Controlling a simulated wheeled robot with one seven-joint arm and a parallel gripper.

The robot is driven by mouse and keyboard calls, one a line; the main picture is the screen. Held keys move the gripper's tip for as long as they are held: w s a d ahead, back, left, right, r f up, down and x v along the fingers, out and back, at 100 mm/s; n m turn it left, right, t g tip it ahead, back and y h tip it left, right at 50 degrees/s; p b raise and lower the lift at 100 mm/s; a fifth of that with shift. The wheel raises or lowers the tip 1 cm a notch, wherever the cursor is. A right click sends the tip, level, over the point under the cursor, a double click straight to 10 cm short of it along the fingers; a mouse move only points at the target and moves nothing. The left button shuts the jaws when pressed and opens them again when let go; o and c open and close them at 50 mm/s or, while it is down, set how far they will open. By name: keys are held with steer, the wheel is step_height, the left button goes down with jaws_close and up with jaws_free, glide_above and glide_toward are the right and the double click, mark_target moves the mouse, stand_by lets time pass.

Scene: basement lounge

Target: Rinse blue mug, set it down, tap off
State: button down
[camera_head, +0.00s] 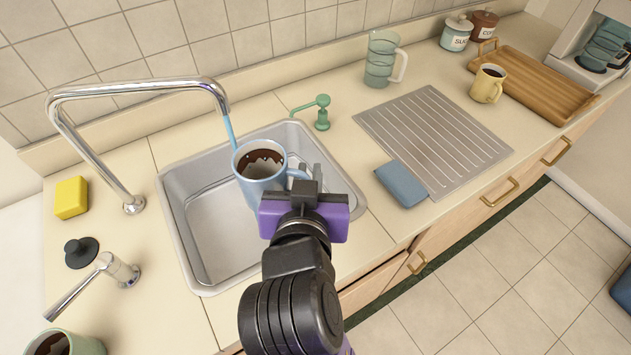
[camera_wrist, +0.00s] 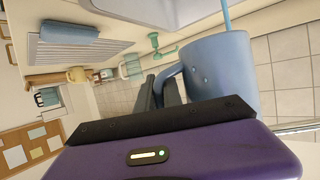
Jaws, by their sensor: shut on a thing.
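The blue mug (camera_head: 262,172) is upright over the sink (camera_head: 208,240), with dark brown residue inside. My gripper (camera_head: 305,183) is shut on its handle, on the mug's right side. The wrist view also shows the mug (camera_wrist: 218,68) beside my gripper's fingers (camera_wrist: 160,92). A chrome tap (camera_head: 140,90) arches over the sink, and a blue stream of water (camera_head: 230,131) runs from its spout to the mug's rim. The tap's lever (camera_head: 105,275) stands on the counter at the lower left.
A ribbed metal drainboard (camera_head: 436,135) lies right of the sink, with a blue cloth (camera_head: 402,183) at its front edge. A green soap dispenser (camera_head: 322,113), clear pitcher (camera_head: 381,60), yellow mug (camera_head: 488,84), yellow sponge (camera_head: 71,197), black stopper (camera_head: 81,252) and green mug (camera_head: 85,344) stand around. Most of the drainboard is clear.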

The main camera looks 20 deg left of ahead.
steer(key=w+a, duration=0.5)
steer(key=a, duration=0.2)
steer(key=shift+a+b, duration=0.35)
stand_by(0.9)
steer(key=s+d+p, duration=0.3)
steer(key=s+d, duration=0.2)
steer(key=d, duration=0.4)
steer(key=shift+s, duration=0.4)
